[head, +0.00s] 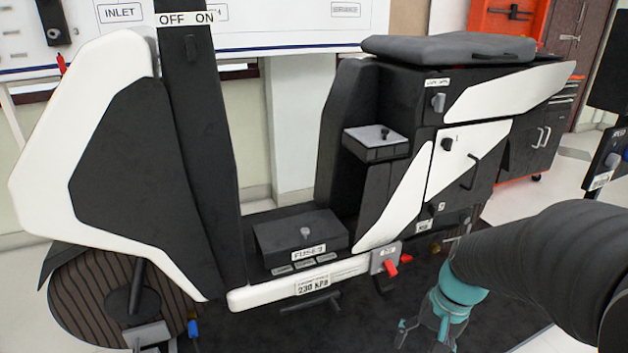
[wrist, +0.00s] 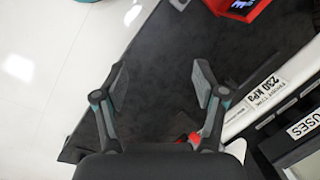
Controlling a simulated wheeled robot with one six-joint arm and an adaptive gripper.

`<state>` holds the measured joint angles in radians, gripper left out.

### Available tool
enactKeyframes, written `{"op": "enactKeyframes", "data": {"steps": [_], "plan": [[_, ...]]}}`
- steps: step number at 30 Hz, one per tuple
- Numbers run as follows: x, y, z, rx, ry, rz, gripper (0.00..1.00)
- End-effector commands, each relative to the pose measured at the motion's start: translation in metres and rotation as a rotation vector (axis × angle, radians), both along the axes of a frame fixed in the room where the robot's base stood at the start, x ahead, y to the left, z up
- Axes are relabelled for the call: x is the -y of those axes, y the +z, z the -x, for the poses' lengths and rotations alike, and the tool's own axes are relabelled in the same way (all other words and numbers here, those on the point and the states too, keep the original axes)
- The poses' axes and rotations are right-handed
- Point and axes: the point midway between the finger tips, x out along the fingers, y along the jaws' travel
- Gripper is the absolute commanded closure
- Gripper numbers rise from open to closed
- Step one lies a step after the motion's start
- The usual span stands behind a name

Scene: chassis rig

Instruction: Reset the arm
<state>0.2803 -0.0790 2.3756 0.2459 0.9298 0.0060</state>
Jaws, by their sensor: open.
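My gripper (head: 437,325) shows at the lower right of the head view, teal and dark grey, at the end of my black arm. It points down over the dark mat, in front of the scooter-like chassis rig (head: 120,170). In the wrist view my gripper (wrist: 158,82) has its two fingers spread wide apart, with only dark mat (wrist: 150,40) between them. It holds nothing. A red part (wrist: 192,138) shows close to the right finger; whether they touch I cannot tell.
The rig carries a FUSES box (head: 300,240), a 230 kPa label (head: 310,283), a red-handled valve (head: 390,266) and a seat (head: 450,48). A red and black tool cabinet (head: 545,125) stands behind. In the wrist view a red object (wrist: 240,8) lies at the top. Light floor (wrist: 60,60) is clear at left.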

Motion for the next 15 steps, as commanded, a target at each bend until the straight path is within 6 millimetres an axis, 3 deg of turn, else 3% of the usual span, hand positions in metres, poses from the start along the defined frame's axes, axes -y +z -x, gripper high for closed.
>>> {"op": "enactKeyframes", "data": {"steps": [15], "plan": [[-0.017,0.1,0.054,0.356,0.308,0.293,0.29]]}}
